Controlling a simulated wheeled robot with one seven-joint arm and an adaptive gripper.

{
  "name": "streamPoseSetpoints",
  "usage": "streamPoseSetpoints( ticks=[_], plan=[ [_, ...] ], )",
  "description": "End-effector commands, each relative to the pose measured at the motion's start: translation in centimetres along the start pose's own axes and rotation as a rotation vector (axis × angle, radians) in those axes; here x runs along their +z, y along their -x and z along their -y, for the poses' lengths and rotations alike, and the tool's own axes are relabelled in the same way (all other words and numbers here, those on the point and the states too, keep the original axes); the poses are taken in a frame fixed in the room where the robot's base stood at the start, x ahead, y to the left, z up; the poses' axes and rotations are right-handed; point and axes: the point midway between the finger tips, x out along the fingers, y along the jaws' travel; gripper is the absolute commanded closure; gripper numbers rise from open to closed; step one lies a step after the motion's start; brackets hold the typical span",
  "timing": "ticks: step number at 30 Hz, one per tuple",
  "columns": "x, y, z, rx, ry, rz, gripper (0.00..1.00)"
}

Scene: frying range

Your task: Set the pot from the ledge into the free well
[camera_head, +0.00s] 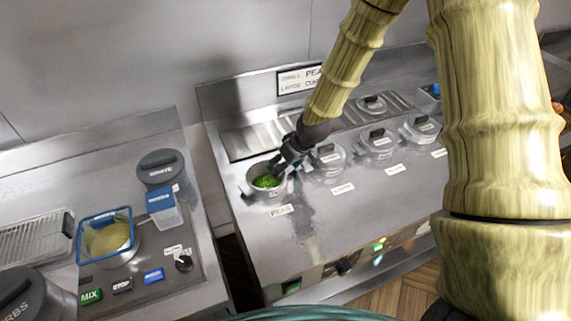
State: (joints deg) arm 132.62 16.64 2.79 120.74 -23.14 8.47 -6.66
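An open metal pot (250,187) with green contents (266,181) is at the left end of the counter's row, behind a label reading PEAS (281,211). I cannot tell whether it is fully seated in a well. My gripper (281,166) is at the pot's back right rim, pointing down. Its fingers are small and dark, so I cannot tell whether they grip the rim. No empty well shows clearly.
Lidded pots (328,160) (378,142) (419,130) stand to the right of the open pot. A sign (299,80) is on the back wall. At left, a separate counter holds a blue-rimmed basket (106,238), a dark-lidded container (161,168) and buttons.

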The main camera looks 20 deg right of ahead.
Motion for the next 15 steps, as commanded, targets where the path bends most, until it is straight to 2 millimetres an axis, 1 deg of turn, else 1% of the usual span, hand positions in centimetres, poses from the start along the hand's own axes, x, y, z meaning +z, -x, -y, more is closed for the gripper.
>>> streamPoseSetpoints(
  ticks=[8, 11, 15],
  plan=[
    [0.2, 0.1, -0.2, 0.002, -0.003, 0.003, 0.36],
    [0.1, 0.6, -0.2, 0.003, -0.003, 0.001, 0.36],
    [0.1, 1.9, -0.2, 0.003, -0.002, 0.0, 0.36]
  ],
)
